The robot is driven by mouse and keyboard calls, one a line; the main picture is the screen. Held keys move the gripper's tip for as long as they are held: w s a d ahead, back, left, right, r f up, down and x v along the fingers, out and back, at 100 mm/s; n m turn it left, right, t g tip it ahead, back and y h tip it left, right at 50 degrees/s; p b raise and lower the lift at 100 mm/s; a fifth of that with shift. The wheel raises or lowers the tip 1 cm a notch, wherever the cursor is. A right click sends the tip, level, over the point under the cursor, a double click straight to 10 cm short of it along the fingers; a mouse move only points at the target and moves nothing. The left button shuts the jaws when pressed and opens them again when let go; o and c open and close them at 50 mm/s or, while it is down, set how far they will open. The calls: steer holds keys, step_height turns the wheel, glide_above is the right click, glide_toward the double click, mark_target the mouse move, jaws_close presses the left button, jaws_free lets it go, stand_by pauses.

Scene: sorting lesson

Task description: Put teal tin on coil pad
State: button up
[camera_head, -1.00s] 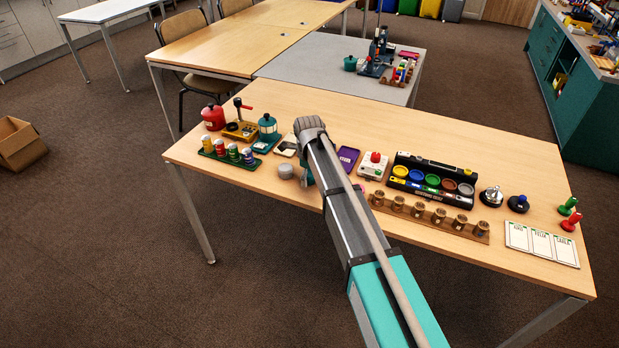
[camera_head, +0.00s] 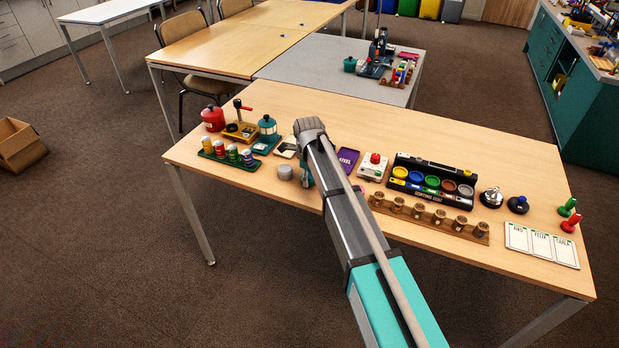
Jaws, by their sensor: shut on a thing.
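My arm (camera_head: 345,210) reaches from the bottom right up to the table. Its grey rounded joint (camera_head: 309,128) is above the table's middle. A small teal-grey part of my arm shows just left of the long link; the jaws and anything in them are hidden behind the arm. I cannot tell which is the teal tin. I cannot make out a coil pad for certain.
Left of my arm are a red canister (camera_head: 212,118), a rack of colored bottles (camera_head: 230,155) and a grey round tin (camera_head: 285,172). Right of it are a purple STEEL card (camera_head: 347,160), a black tray (camera_head: 435,180) and a wooden rack (camera_head: 430,217). The back right tabletop is clear.

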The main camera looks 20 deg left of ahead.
steer(key=shift+r, duration=0.15)
step_height(320, 180, up, 2)
steer(key=shift+p, duration=1.1)
steer(key=s+d+r+p, duration=0.7)
steer(key=s+r+p, duration=0.3)
steer(key=s, duration=0.2)
steer(key=shift+d+r+p, duration=0.15)
steer(key=shift+r+p, duration=0.2)
